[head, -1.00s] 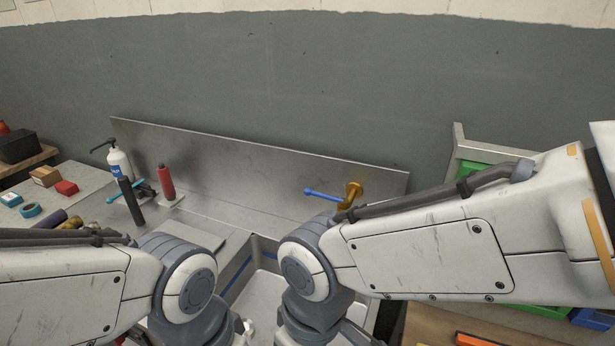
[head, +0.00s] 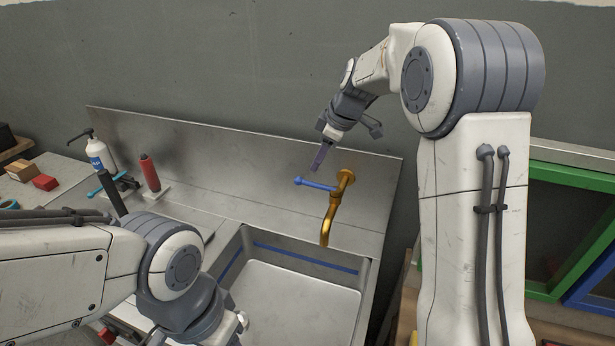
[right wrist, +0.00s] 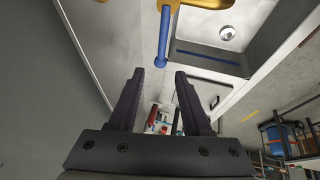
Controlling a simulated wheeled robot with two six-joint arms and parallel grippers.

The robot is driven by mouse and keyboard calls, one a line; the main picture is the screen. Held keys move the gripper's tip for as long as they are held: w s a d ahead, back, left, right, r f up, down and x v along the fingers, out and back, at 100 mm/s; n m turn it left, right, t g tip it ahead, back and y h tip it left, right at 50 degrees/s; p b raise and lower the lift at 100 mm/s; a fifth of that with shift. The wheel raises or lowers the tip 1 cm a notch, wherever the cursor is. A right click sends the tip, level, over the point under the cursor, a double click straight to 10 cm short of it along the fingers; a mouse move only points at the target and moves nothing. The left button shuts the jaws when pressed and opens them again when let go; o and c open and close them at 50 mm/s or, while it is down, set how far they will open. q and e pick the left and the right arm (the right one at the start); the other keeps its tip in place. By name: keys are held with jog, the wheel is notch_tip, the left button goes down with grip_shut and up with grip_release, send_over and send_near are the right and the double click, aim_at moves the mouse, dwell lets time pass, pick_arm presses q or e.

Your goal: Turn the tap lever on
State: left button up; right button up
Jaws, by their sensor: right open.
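The brass tap (head: 333,215) is mounted on the steel backsplash, with its spout hanging down over the sink. Its blue lever (head: 317,185) points left from the tap body, roughly level, and has a small knob at its end. My right gripper (head: 315,169) is just above the lever in the head view, fingers pointing down and left. In the right wrist view the gripper (right wrist: 157,76) is open and empty. The lever (right wrist: 163,40) shows there beyond the fingertips, its free end in line with the gap. I cannot tell whether they touch. My left gripper is out of view.
The steel sink basin (head: 292,290) lies below the tap. A white pump bottle (head: 98,153) and a red bottle (head: 150,173) stand on the left counter. A green-framed bin (head: 560,175) is at the right. The backsplash (head: 230,150) stands close behind the tap.

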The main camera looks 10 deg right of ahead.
aim_at(306, 181)
jog(key=p+x, duration=0.2)
jog(key=x, duration=0.7)
jog(key=shift+a+f, duration=0.15)
jog(key=shift+a, duration=0.05)
grip_shut()
dwell(1.1)
